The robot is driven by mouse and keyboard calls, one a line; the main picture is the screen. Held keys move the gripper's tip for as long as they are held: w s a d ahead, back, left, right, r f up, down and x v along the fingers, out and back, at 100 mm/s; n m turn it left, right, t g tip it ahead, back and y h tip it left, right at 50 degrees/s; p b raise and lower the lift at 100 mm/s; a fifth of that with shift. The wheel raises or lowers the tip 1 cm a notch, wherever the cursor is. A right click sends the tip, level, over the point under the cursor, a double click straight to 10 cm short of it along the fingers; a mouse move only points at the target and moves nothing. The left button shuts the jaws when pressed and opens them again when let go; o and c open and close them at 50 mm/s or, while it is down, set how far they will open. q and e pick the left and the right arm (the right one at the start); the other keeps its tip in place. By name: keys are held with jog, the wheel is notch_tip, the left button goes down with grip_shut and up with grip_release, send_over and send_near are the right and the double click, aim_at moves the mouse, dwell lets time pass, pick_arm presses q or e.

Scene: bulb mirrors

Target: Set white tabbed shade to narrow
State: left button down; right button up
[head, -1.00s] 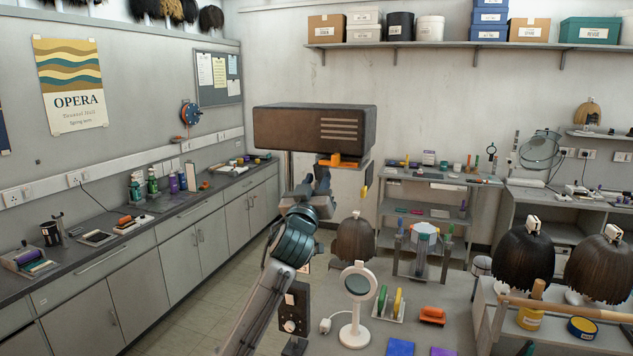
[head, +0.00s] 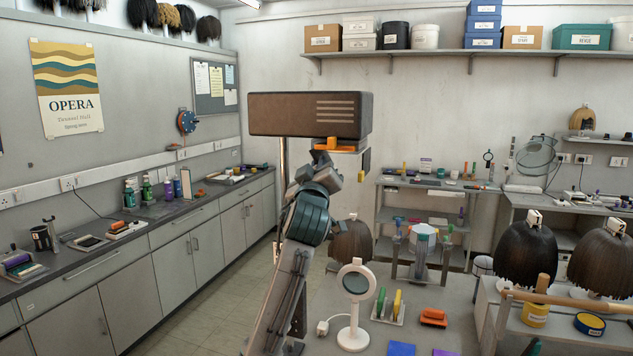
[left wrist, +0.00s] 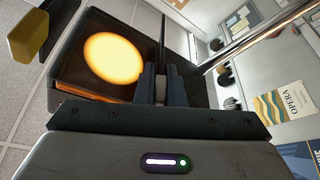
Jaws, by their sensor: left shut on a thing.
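A brown box-shaped lamp hood (head: 310,115) with pale slots hangs on a metal post, with an orange part (head: 340,144) along its underside. My left gripper (head: 320,158) is right below it, reaching up from under the hood. In the left wrist view the dark fingers (left wrist: 160,80) are shut on a small pale tab (left wrist: 160,92), mostly hidden between them. A round glowing disc (left wrist: 113,60) shows in the dark underside, left of the fingers. I cannot make out the shade's outline or its setting. My right gripper is in no view.
A yellow block (left wrist: 28,28) hangs beside the hood in the left wrist view; it also shows in the head view (head: 365,160). The floor left of my arm is clear.

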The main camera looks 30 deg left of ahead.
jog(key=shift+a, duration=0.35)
pick_arm(q)
jog(key=c, duration=1.5)
grip_release()
jog(key=shift+s, duration=0.1)
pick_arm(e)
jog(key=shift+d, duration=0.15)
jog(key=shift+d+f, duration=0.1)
